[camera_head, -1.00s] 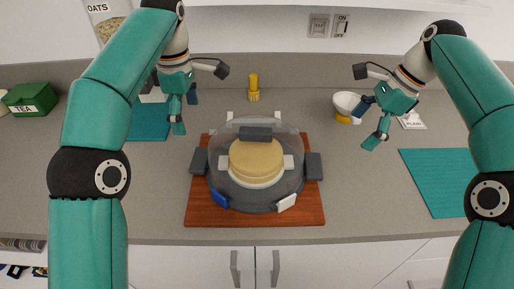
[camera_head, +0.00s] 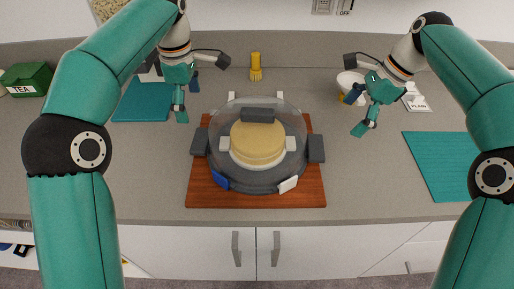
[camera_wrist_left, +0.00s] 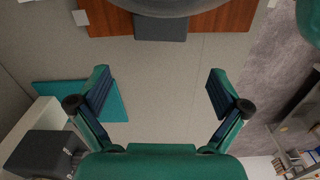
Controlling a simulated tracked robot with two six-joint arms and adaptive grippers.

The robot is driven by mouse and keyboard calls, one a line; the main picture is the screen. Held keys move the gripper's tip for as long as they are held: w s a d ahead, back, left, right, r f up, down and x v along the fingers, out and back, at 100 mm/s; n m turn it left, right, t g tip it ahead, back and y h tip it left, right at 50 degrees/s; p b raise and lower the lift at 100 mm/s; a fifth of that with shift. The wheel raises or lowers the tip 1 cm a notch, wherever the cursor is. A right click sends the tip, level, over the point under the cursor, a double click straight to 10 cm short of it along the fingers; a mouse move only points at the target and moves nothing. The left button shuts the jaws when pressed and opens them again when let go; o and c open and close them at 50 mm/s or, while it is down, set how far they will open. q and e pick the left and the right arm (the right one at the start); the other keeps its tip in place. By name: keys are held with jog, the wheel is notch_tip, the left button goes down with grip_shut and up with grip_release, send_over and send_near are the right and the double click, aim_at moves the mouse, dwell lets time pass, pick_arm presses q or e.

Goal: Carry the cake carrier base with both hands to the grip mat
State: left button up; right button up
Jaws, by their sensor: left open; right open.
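The cake carrier base (camera_head: 235,184) is a dark grey round tray with dark side handles, on a brown wooden board (camera_head: 256,201). A clear dome with a dark top handle covers a yellow cake (camera_head: 257,142) on it. Blue and white latches sit at its front. My left gripper (camera_head: 187,103) is open and empty, up and left of the carrier. In the left wrist view, its open fingers (camera_wrist_left: 158,95) face the board edge and a dark handle (camera_wrist_left: 160,27). My right gripper (camera_head: 362,113) is open and empty, to the right of the carrier. Teal mats lie at right (camera_head: 440,165) and left (camera_head: 143,101); which is the grip mat is unclear.
A white bowl (camera_head: 349,81) stands behind my right gripper, near a PLAIN card (camera_head: 416,103). A yellow brush (camera_head: 255,67) is behind the carrier. A green TEA box (camera_head: 27,79) is at far left. Counter between board and right mat is clear.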

aim_at(198, 139)
pick_arm(q)
notch_tip(198, 139, down, 13)
jog(key=shift+f, duration=0.1)
pick_arm(e)
jog(key=x, duration=1.3)
jog(key=shift+f, duration=0.1)
pick_arm(q)
jog(key=shift+c, duration=0.2)
pick_arm(e)
jog(key=shift+c, duration=0.2)
pick_arm(q)
jog(key=c, duration=1.2)
pick_arm(e)
jog(key=c, duration=1.2)
